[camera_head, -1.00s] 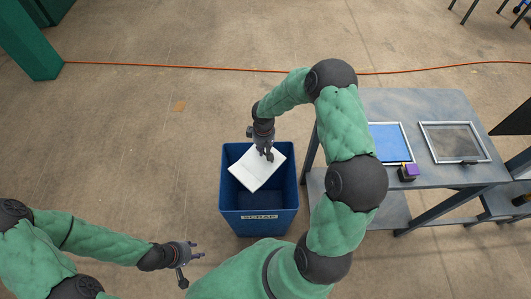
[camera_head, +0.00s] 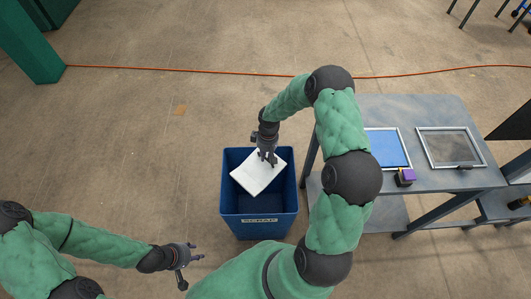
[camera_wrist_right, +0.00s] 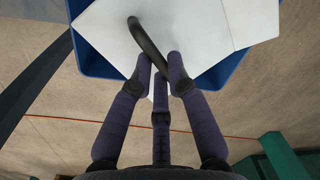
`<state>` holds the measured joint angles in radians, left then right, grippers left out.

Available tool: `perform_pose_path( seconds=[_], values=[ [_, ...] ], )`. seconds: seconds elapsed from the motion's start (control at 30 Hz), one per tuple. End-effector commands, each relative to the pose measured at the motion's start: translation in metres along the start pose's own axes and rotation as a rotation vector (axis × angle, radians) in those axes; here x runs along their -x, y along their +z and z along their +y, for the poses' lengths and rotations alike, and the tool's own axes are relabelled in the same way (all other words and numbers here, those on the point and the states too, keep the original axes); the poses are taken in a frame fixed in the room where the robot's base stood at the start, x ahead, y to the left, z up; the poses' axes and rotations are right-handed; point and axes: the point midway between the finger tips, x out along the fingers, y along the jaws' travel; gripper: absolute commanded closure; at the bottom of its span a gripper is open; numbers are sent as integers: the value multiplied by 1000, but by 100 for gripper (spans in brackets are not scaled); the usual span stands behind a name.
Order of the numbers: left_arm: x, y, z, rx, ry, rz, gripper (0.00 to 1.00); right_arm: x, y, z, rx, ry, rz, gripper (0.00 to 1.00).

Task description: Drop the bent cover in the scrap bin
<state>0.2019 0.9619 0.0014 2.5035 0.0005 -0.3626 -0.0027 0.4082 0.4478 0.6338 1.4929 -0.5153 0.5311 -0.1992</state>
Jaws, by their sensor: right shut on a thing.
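The bent cover (camera_head: 257,177) is a white panel with a crease and a dark curved handle (camera_wrist_right: 151,45), best seen in the right wrist view. My right gripper (camera_head: 268,160) is shut on the cover at its handle and holds it tilted over the mouth of the scrap bin. The scrap bin (camera_head: 259,227) is a blue open-topped box on the floor, with a "SCRAP" label on its front. Part of its inside is hidden by the cover. My left gripper (camera_head: 192,256) has its fingers apart and empty, low on the left, away from the bin.
A grey table (camera_head: 410,107) stands right of the bin, carrying a blue framed panel (camera_head: 388,148), a grey framed panel (camera_head: 450,147) and a small purple-topped block (camera_head: 405,177). An orange cable (camera_head: 200,69) crosses the floor behind.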

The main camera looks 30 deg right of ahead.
Motion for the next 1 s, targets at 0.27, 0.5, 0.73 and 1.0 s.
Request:
perform_pose_path(
  seconds=[0.27, 0.5, 0.73, 1.0],
  values=[
    [-25, 0, -9, 1, 0, -3, 60, -32, 1, 2, 0, -1, -3, 100],
    [-46, 0, -16, 1, 0, -3, 60, -61, 2, 4, 1, -1, -4, 100],
    [-62, -1, -22, 1, 0, -3, 60, -84, 1, 6, 0, -1, -4, 100],
    [-71, -1, -25, 1, 0, -3, 60, -96, 1, 7, 0, 0, -2, 100]
  ],
)
